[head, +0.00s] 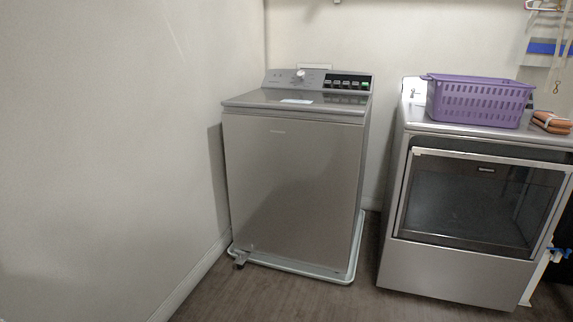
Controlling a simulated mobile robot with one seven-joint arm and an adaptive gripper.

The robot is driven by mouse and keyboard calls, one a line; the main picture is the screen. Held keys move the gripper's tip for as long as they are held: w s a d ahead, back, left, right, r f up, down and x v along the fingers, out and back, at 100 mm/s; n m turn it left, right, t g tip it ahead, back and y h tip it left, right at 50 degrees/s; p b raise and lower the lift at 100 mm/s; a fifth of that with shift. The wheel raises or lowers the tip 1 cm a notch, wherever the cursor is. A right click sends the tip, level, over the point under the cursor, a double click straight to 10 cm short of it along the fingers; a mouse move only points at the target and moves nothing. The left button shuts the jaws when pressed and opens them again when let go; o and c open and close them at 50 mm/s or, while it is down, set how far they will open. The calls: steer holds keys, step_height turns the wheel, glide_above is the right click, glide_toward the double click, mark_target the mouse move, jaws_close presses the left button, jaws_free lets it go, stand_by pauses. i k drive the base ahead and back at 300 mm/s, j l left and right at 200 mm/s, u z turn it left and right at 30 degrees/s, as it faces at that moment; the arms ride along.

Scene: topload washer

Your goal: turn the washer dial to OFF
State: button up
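The topload washer (290,185) stands in the middle of the head view, against the back wall, with its lid (325,104) closed. Its control panel (282,79) rises at the back of the top. The round silver dial (300,74) sits left of the middle of this panel. It is too small to tell which way it points or to read its labels. To its right are several dark buttons (347,81), with a small green light at the far right. My gripper is not in view.
A front-load dryer (455,270) stands to the right, with a purple basket (478,101) and orange-brown folded items (551,122) on top. A pale tray (290,266) lies under the washer. A wall is close on the left. The floor in front is clear.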

mark_target(301, 74)
steer(key=i, duration=1.5)
